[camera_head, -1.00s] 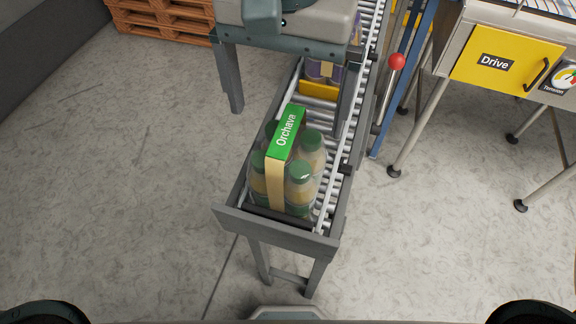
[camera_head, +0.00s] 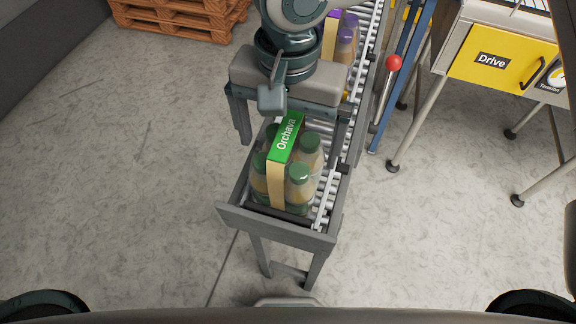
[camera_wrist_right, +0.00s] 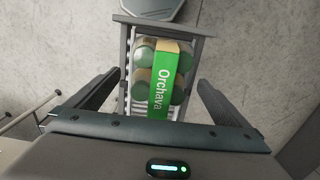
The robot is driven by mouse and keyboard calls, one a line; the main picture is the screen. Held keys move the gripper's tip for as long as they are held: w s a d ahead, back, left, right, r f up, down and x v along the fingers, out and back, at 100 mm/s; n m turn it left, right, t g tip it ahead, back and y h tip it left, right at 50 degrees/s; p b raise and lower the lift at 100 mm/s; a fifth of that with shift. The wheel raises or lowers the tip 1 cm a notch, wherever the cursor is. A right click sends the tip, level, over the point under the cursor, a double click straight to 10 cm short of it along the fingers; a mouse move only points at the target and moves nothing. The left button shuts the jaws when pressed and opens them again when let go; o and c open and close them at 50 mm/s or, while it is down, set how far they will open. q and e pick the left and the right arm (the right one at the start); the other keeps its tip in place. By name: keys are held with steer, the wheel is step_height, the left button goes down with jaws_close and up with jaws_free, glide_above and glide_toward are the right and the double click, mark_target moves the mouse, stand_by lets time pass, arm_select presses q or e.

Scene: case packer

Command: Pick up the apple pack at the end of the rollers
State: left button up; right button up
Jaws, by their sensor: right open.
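The apple pack (camera_head: 286,137) stands upright at the near end of the rollers, with green caps and a green "Orchava" sleeve. It also shows in the right wrist view (camera_wrist_right: 164,86), seen from above between the fingers. My right gripper (camera_head: 291,142) is open and empty, just beyond and above the pack. One finger is on each side, and the wrist view (camera_wrist_right: 160,79) shows space between fingers and pack. I cannot tell the exact height of the fingertips. My left gripper is not in view.
The roller conveyor (camera_head: 277,229) has a raised grey end and side rails. A purple-capped pack (camera_head: 346,42) stands farther up it. A red-knobbed lever (camera_head: 393,63) and a yellow "Drive" cabinet (camera_head: 505,65) stand to the right. The floor at left is clear up to a wooden pallet (camera_head: 180,17).

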steer(key=shift+f, duration=0.75)
steer(key=shift+c, duration=0.6)
steer(key=c, duration=1)
steer(key=shift+c, duration=1.2)
steer(key=shift+r, duration=0.1)
